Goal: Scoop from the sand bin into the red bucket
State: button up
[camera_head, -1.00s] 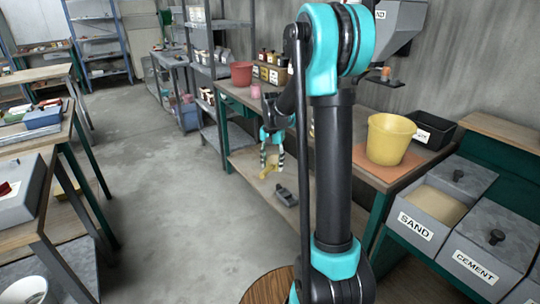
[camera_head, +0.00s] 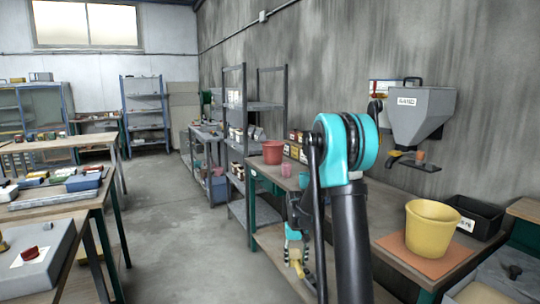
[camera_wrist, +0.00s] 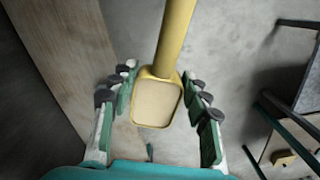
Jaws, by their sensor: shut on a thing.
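My gripper (camera_head: 294,248) hangs beside the bench in the head view, shut on a yellow scoop (camera_head: 301,268). In the wrist view the scoop (camera_wrist: 174,45) lies between the fingers (camera_wrist: 158,90), its yellow shaft running up the picture. A pale square face with a yellow rim shows between the fingers; I cannot tell whether it is sand. The red bucket (camera_head: 273,153) stands upright on the bench farther back; its inside is hidden. The sand bin (camera_head: 512,272) is at the lower right, mostly cut off by the frame.
A yellow bucket (camera_head: 432,230) stands on an orange mat (camera_head: 400,250) on the bench. A black tray (camera_head: 478,218) is beside it, and a grey hopper (camera_head: 420,115) hangs on the wall. A shelf rack (camera_head: 235,120) stands beyond the red bucket. The floor (camera_head: 190,250) left of the bench is open.

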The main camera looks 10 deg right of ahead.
aim_at(272, 151)
jog(key=i+j+u, duration=0.25)
jog(key=i, duration=0.15)
jog(key=i+u, duration=0.45)
jog(key=i, duration=1)
jog(key=i+j+z, duration=0.15)
jog(key=i+z, duration=0.25)
jog(key=i, duration=0.25)
jog(key=i+j+z, duration=0.45)
jog(key=i, duration=0.15)
jog(key=i+j+z, duration=0.4)
jog(key=i+u, duration=0.1)
jog(key=i, duration=0.15)
jog(key=i+z, duration=0.2)
jog(key=k+j+z, duration=0.1)
jog(key=k+u, duration=0.2)
